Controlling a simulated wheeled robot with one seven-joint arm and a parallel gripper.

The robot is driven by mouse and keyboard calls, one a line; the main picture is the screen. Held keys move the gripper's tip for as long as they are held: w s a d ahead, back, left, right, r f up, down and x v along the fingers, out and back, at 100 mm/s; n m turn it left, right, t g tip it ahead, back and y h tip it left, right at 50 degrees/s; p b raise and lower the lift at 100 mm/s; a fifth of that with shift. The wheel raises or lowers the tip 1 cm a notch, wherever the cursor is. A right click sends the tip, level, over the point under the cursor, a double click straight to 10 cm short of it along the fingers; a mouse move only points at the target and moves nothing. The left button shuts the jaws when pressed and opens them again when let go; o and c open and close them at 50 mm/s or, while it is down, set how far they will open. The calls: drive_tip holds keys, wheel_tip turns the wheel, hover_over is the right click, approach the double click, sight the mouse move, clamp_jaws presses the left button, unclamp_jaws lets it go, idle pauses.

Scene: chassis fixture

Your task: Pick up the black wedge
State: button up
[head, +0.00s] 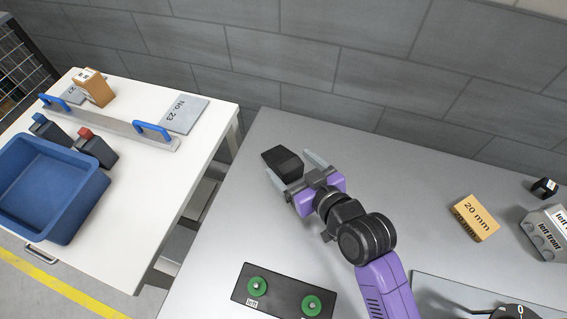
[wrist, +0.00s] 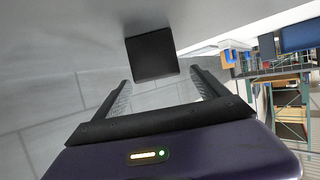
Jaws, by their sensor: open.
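The black wedge (head: 283,163) lies on the grey table in the head view, near the table's back left. It also shows in the wrist view (wrist: 152,56) as a dark block just beyond and between the fingertips. My gripper (head: 296,172) is open, with its two fingers pointing at the wedge. In the head view one finger is on each side of the wedge's near end. In the wrist view nothing is seen between the fingers (wrist: 160,82) themselves. I cannot tell whether either finger touches the wedge.
A tan 20 mm block (head: 475,218), a grey fixture (head: 548,235) and a small black block (head: 544,188) are on the right. A black plate (head: 283,293) with green knobs lies in front. A white table (head: 150,215) with a blue bin (head: 45,190) stands left. The wall is behind.

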sight(280, 155)
drive_tip(key=shift+x, duration=1.45)
drive_tip(key=shift+f+p+x, duration=0.2)
drive_tip(key=shift+p+x, duration=0.2)
drive_tip(key=shift+x, duration=0.8)
drive_tip(key=shift+f+p+x, duration=0.25)
drive_tip(key=shift+p+x, duration=0.1)
drive_tip(key=shift+x, duration=0.85)
drive_tip(key=shift+s+d, duration=0.15)
drive_tip(key=c, duration=1.6)
clamp_jaws()
drive_tip(key=shift+r, duration=0.1)
